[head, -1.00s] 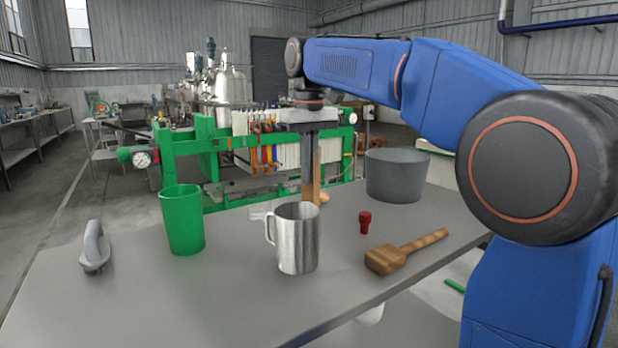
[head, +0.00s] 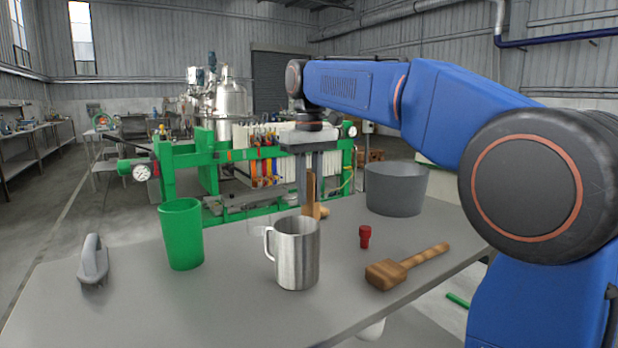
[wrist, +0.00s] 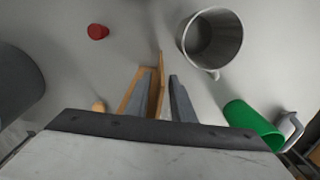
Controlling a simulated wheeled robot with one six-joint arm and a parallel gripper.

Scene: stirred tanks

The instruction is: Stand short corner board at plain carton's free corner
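My gripper (head: 316,178) points down over the far middle of the grey table, behind the steel mug. Its two fingers stand apart in the wrist view (wrist: 165,98). A narrow tan, wood-coloured board with an angled shape (wrist: 157,82), which looks like the short corner board, has one face between the fingers and another beyond the left finger. A gap shows between it and the right finger. The board also shows in the head view (head: 310,186), upright or nearly so; whether its foot rests on the table is unclear. I cannot make out a plain carton.
On the table (head: 140,312) stand a steel mug (head: 297,255), a green cup (head: 182,235), a grey pot (head: 396,190), a red knob-like piece (head: 365,237), a wooden mallet (head: 388,273) and a grey handled tool (head: 93,260). A small rounded tan object (wrist: 98,106) lies left of my fingers.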

